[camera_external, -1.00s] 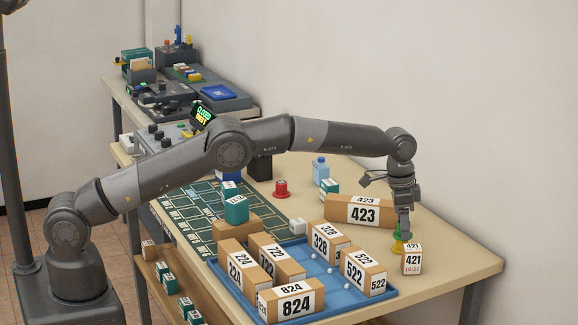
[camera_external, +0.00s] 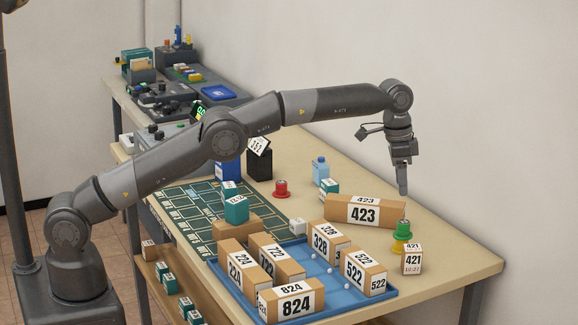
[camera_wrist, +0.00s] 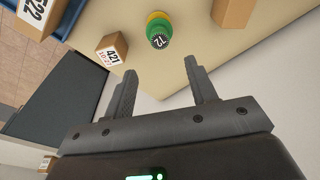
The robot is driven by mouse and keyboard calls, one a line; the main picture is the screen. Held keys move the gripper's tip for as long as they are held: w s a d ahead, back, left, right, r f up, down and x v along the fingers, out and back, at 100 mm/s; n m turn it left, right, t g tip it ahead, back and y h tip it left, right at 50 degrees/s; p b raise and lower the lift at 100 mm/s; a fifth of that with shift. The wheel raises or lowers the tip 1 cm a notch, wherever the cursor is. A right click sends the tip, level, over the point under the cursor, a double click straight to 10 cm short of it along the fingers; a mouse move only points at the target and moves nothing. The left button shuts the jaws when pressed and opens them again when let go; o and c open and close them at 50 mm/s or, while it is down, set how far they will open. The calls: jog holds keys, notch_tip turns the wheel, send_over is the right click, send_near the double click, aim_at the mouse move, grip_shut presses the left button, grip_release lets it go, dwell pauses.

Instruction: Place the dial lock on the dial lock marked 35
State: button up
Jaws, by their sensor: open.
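A green dial lock (camera_external: 403,228) sits on top of a yellow dial lock (camera_external: 398,246) on the table's right part, behind the small 421 box. In the wrist view the green dial lock (camera_wrist: 158,36) has a dark top reading 72, with the yellow one (camera_wrist: 157,17) partly showing under it. A red dial lock (camera_external: 281,188) stands apart near the table's middle. I cannot read a 35 on any of them. My gripper (camera_external: 403,193) is above the green lock, apart from it. In the wrist view my gripper (camera_wrist: 160,82) has its fingers spread with nothing between them.
The 421 box (camera_external: 412,260) stands close in front of the stacked locks, and the 423 box (camera_external: 362,211) lies behind them. A blue tray (camera_external: 385,294) holds several numbered boxes at the front. The table's right end (camera_external: 460,258) is clear.

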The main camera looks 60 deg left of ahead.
jog(key=s+a+r+n+t, duration=0.1)
jog(key=s+a+r+n, duration=0.1)
jog(key=s+a+r, duration=0.65)
jog(key=s+a+r+n+t, duration=0.1)
jog(key=s+a+r, duration=0.4)
jog(key=s+r, duration=0.6)
jog(key=s+a+f+n+t, duration=0.1)
jog(key=s+a, duration=0.1)
jog(key=s, duration=0.6)
jog(key=s+a+f, duration=0.1)
jog(key=s+a, duration=0.1)
jog(key=s, duration=0.7)
jog(key=s+a+f, duration=0.1)
jog(key=s+f, duration=0.4)
jog(key=s, duration=0.3)
jog(key=s+a+f+n+t, duration=0.1)
jog(key=s+f, duration=0.4)
jog(key=s, duration=0.3)
jog(key=shift+s+a+n+y, duration=0.3)
jog(key=shift+s+a, duration=0.1)
